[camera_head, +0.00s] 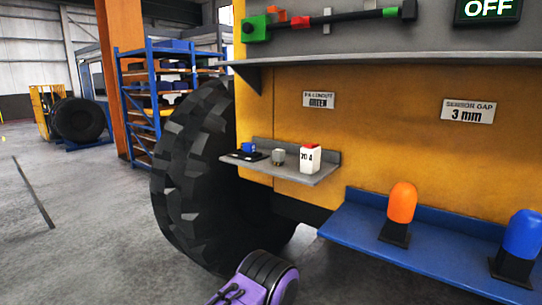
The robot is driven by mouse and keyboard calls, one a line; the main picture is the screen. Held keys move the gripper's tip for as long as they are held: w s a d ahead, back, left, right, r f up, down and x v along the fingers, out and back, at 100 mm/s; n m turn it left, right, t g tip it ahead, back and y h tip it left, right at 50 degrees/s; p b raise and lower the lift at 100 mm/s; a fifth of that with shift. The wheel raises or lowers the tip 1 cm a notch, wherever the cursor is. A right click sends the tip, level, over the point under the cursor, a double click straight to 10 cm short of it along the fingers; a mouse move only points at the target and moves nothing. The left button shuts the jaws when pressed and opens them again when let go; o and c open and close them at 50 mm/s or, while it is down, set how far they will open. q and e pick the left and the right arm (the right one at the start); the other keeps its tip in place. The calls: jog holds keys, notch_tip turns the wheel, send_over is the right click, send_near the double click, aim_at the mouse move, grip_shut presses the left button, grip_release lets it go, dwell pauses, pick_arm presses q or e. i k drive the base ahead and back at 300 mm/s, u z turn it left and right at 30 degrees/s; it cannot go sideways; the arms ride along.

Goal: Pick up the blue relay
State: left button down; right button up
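The blue relay (248,148) is a small blue block on the left end of a small grey shelf fixed to the yellow panel. It sits on or beside a flat black base (241,156); I cannot tell exactly how it is seated. Neither of my grippers can be made out in the head view, and nothing is touching the relay.
The grey shelf (318,178) has a raised back edge. A large black tyre (195,180) stands left of it. A long grey shelf (400,62) overhangs above. A blue ledge (440,262) at lower right carries an orange beacon (402,202) and a blue beacon (523,234).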

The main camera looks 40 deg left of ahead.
aim_at(248, 147)
jog(key=k, duration=0.25)
jog(key=u, duration=0.95)
